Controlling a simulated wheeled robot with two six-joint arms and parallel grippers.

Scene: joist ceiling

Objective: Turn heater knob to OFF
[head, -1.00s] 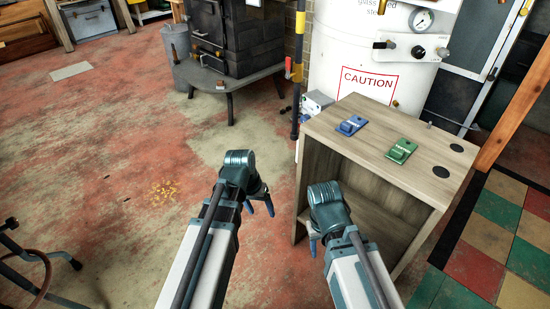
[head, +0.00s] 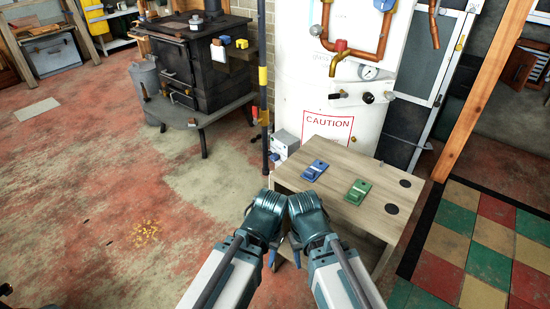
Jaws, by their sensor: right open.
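The heater is a tall white tank (head: 300,70) at the upper middle, with a red CAUTION label. On its front are a round gauge (head: 370,73), a small black knob (head: 368,97) and a black-tipped lever (head: 337,95) to the knob's left. The knob's markings are too small to read. My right gripper (head: 297,259) points down in front of the wooden cabinet, below and well apart from the knob; it is open, with nothing seen in it. My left gripper (head: 272,257) hangs close beside it, mostly hidden by its wrist; its opening cannot be told.
A wooden cabinet (head: 365,217) stands in front of the heater, with a blue device (head: 314,171) and a green device (head: 358,191) on top. Copper pipes (head: 378,50) run above the knob. A black stove (head: 190,65) stands left. The red floor at left is open.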

